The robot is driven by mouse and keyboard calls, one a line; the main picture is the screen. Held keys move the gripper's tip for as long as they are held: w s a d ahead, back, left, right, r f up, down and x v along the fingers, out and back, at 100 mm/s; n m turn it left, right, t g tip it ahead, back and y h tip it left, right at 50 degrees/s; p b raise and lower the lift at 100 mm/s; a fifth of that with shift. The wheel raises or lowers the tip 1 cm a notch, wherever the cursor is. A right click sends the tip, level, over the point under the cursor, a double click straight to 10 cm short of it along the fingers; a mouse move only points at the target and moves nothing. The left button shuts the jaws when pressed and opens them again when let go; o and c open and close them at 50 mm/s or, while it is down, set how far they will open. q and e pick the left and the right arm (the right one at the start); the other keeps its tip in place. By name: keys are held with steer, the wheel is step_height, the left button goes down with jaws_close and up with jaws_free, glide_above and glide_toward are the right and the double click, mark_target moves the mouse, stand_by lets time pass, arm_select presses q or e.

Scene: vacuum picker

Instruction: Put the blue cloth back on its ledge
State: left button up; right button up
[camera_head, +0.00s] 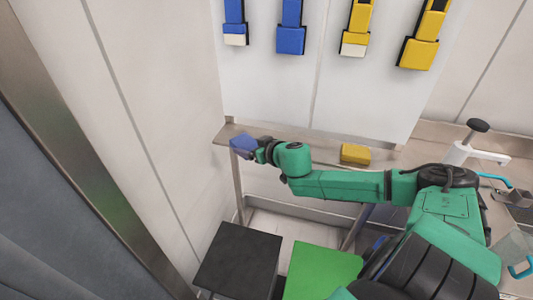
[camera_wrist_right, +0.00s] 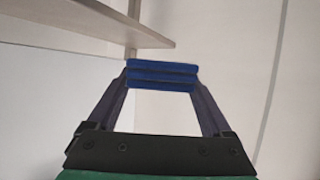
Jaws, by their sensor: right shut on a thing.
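The blue cloth (camera_head: 243,144) is a folded block at the end of my right arm, near the left end of the ledge (camera_head: 300,132). My right gripper (camera_head: 257,149) is shut on it. In the right wrist view the cloth (camera_wrist_right: 162,75) is clamped between the two fingertips, clear of the ledge (camera_wrist_right: 90,22), which shows at upper left. The head view does not show clearly whether the cloth is above the ledge or in front of it. My left gripper is not in view.
A yellow block (camera_head: 355,154) lies further right on the ledge. Blue and yellow tools (camera_head: 290,35) hang on the wall panel above. A black-topped stand (camera_head: 238,262) and a green-topped one (camera_head: 320,272) stand below. A white tap (camera_head: 470,150) is at right.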

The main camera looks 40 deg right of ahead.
steer(key=d+r+m+h, duration=0.2)
steer(key=d+r, duration=0.7)
steer(key=r, duration=0.6)
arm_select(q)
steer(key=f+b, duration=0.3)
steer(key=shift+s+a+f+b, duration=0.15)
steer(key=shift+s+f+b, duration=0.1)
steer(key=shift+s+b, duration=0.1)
arm_select(e)
steer(key=f, duration=2)
steer(key=shift+d+f, duration=0.1)
steer(key=shift+d, duration=0.3)
steer(key=shift+f, duration=0.2)
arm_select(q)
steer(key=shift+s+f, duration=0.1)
arm_select(e)
steer(key=o, duration=1.3)
steer(key=shift+r, duration=0.1)
steer(key=shift+r, duration=0.1)
